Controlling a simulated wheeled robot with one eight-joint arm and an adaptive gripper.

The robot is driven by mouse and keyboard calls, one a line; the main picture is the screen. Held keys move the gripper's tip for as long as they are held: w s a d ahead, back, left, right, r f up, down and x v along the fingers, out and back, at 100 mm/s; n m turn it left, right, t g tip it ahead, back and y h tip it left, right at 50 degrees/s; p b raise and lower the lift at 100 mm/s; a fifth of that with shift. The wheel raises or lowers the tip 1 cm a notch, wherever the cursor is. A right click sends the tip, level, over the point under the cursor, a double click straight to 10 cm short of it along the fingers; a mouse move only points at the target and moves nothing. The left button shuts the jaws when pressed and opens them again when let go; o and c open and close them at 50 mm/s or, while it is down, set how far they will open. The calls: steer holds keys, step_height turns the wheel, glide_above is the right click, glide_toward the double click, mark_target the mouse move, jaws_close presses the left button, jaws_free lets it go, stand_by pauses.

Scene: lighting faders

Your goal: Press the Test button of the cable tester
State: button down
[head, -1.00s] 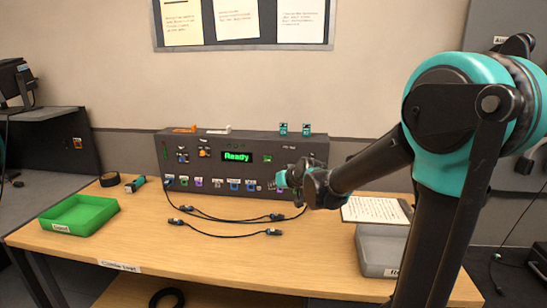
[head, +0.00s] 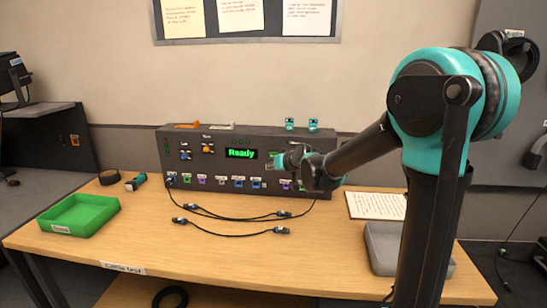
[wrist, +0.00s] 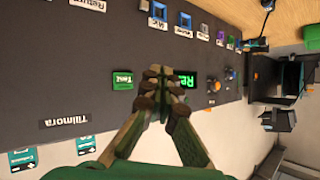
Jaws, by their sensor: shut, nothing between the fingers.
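The dark cable tester (head: 200,178) stands at the back of the table, its green display (head: 240,153) reading "Ready". In the wrist view its face appears turned, with the display (wrist: 187,81) to the right of the fingertips. The green Test button (wrist: 122,79), with its label, lies to the left of the fingertips. My gripper (wrist: 159,77) is shut and empty in front of the panel, between button and display. In the head view my gripper (head: 270,166) is at the panel's right part and hides most of the button area. Contact with the panel cannot be told.
A green bin (head: 80,214) sits at the table's left and a grey bin (head: 382,249) at the right, near a paper sheet (head: 376,205). Cables (head: 235,235) lie in front of the tester. Coloured ports (wrist: 202,33) line the panel's lower edge.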

glide_toward(270, 158)
steer(key=shift+s+a+f+x, duration=0.1)
steer(key=shift+x, duration=0.75)
steer(key=shift+s+a+f+x, duration=0.1)
steer(key=shift+s+x, duration=0.05)
steer(key=shift+x, duration=0.7)
steer(key=shift+s+a+f+x, duration=0.1)
steer(key=shift+x, duration=0.75)
steer(key=shift+w+d, duration=0.1)
steer(key=shift+w, duration=0.35)
steer(key=shift+w, duration=0.3)
steer(key=shift+s, duration=0.75)
steer(key=s, duration=0.5)
stand_by(0.4)
